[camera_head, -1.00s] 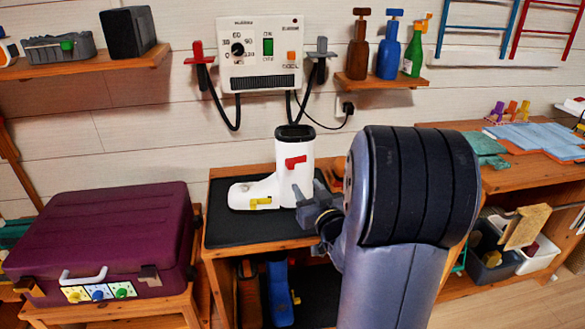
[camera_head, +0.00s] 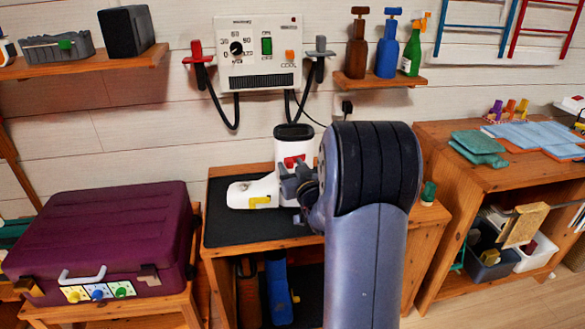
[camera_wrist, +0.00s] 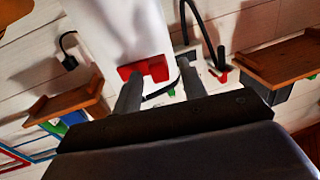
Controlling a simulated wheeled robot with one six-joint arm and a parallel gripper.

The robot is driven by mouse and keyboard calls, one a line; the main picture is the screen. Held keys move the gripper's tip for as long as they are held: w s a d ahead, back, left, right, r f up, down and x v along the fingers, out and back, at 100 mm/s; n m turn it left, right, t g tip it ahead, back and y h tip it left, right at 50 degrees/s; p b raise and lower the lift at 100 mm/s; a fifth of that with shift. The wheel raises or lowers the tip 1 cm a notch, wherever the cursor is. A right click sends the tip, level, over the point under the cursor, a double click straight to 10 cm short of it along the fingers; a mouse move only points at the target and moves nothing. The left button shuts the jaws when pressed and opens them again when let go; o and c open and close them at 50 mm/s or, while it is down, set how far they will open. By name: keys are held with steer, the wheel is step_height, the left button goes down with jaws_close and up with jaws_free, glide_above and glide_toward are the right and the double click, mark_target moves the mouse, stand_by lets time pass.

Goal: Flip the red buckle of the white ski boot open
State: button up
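The white ski boot (camera_head: 262,188) stands on the dark mat of a wooden bench, its toe to the left. Its red buckle (camera_head: 293,160) is on the upper shaft, and a yellow buckle (camera_head: 260,202) is on the foot. My gripper (camera_head: 291,183) is in front of the shaft, just below the red buckle. In the wrist view the red buckle (camera_wrist: 145,69) lies at the fingertips of my gripper (camera_wrist: 160,72). The fingers are apart with nothing held; one overlaps the buckle's edge in the picture. I cannot tell whether they touch it.
A purple suitcase (camera_head: 105,238) is on a stand at the left. A control panel (camera_head: 258,55) with hanging hoses is on the wall above the boot. A shelf with bottles (camera_head: 388,50) is at upper right. A green object (camera_head: 428,191) stands at the bench's right end.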

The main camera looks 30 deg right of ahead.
mark_target(293, 165)
steer(key=shift+c, duration=0.6)
jaws_close()
steer(key=shift+s+d+y, duration=0.15)
steer(key=shift+y, duration=0.15)
steer(key=shift+s+d+n+g+y+p, duration=0.55)
steer(key=shift+n+y+p, duration=0.5)
steer(key=shift+n+y, duration=0.7)
steer(key=shift+s+d+n+g+y+p, duration=0.35)
steer(key=shift+d+n+g+y+p, duration=0.55)
steer(key=shift+y, duration=1.35)
steer(key=shift+s+d+n+g+y+p, duration=0.4)
steer(key=shift+n+y+p, duration=0.75)
steer(key=shift+n+y, duration=0.7)
steer(key=shift+y, duration=0.25)
